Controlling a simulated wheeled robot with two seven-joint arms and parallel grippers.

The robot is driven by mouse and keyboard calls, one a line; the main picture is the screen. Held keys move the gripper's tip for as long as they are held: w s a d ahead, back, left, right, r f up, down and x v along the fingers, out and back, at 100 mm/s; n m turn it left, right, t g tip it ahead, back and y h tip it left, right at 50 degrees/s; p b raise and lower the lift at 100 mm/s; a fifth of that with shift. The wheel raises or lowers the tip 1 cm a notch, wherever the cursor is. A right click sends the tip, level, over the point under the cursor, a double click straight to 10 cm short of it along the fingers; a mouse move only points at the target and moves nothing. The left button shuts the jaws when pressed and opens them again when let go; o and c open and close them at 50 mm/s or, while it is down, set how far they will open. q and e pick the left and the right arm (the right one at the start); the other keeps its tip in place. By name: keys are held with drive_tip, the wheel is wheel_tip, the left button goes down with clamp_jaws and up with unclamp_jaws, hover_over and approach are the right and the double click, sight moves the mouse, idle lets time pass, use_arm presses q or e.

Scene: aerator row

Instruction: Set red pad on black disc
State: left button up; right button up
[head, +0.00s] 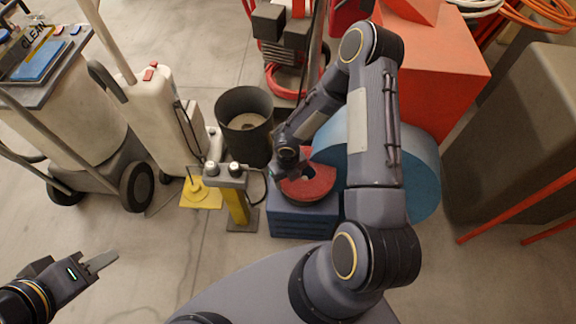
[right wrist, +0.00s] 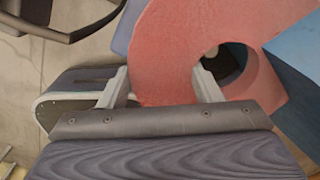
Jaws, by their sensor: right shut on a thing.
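The red pad (head: 308,186) is a thick red ring with a hole in it, at or just above the top of a dark blue box. My right gripper (head: 288,176) is shut on the pad's rim. In the right wrist view the red pad (right wrist: 185,50) fills the space between the two fingers (right wrist: 161,90), with its dark hole beside the right finger. I cannot tell whether the pad touches the box. I cannot make out the black disc for sure. My left gripper (head: 100,262) is over bare floor at lower left, apart from everything; its finger opening is not clear.
The dark blue box (head: 300,222) stands before a large light blue cylinder (head: 420,180). A black open bin (head: 244,105) and a yellow post (head: 236,207) stand left of the box. A white upright machine (head: 162,120) and a cart (head: 60,100) are further left. Floor at lower left is clear.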

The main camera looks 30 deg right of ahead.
drive_tip(key=shift+f, duration=0.1)
wheel_tip(320, 180, down, 6)
drive_tip(key=b, duration=0.5)
drive_tip(key=shift+r, duration=0.2)
drive_tip(key=shift+w+r, duration=0.1)
drive_tip(key=shift+w, duration=0.05)
idle(0.9)
drive_tip(key=shift+f+b, duration=0.4)
drive_tip(key=shift+f, duration=0.25)
drive_tip(key=o, duration=0.7)
drive_tip(key=shift+r, duration=0.1)
